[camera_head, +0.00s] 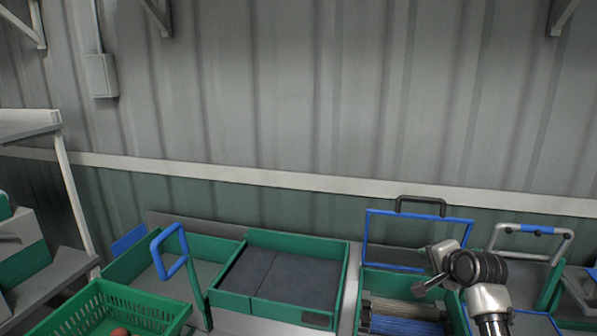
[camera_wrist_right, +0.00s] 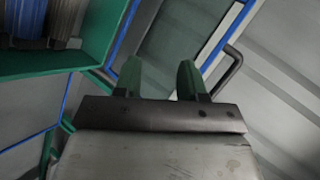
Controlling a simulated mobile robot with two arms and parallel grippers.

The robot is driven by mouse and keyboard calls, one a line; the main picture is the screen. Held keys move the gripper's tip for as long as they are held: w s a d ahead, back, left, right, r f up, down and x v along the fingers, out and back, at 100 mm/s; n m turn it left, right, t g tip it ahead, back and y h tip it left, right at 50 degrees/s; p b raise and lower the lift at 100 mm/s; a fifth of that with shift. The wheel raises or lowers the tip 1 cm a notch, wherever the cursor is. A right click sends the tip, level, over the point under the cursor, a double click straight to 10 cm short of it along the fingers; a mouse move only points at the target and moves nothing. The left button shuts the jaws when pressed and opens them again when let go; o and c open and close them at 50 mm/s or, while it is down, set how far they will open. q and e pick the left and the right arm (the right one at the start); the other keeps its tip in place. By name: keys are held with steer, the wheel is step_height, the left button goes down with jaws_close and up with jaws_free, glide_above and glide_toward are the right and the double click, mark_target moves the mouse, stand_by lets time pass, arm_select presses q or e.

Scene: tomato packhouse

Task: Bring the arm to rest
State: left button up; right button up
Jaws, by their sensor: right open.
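My right arm (camera_head: 490,300) comes in at the lower right of the head view and bends over a green bin with a blue-edged raised lid. My right gripper (camera_head: 422,288) is small and partly hidden by the wrist there. In the right wrist view its two green fingers (camera_wrist_right: 159,80) stand apart with nothing between them. The gripper is open and empty. My left gripper is not in view.
Below the arm, a green bin (camera_wrist_right: 92,53) holds brown and blue bundles. Left of it are a green tray with dark mats (camera_head: 278,275), a blue handle (camera_head: 170,255) and a green crate (camera_head: 140,312) with a red item. A ribbed wall (camera_head: 300,90) stands behind.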

steer(key=s+a+f+n+g, duration=0.2)
steer(key=s+a+f+n, duration=0.2)
steer(key=s+f, duration=0.45)
steer(key=s+a+f+n+g, duration=0.2)
steer(key=s+a+f+n, duration=0.2)
steer(key=s+f, duration=0.45)
steer(key=s+a+n+g+h, duration=0.15)
steer(key=s+n, duration=0.25)
steer(key=s, duration=0.9)
steer(key=s+a+n+g, duration=0.3)
steer(key=s+n, duration=0.1)
steer(key=s, duration=0.9)
step_height(320, 180, down, 30)
steer(key=b, duration=0.4)
steer(key=s+d+f+g+b, duration=0.2)
steer(key=s+d+f, duration=0.1)
steer(key=s+f, duration=1.4)
step_height(320, 180, down, 2)
steer(key=shift+s+f, duration=0.15)
steer(key=shift+f, duration=0.1)
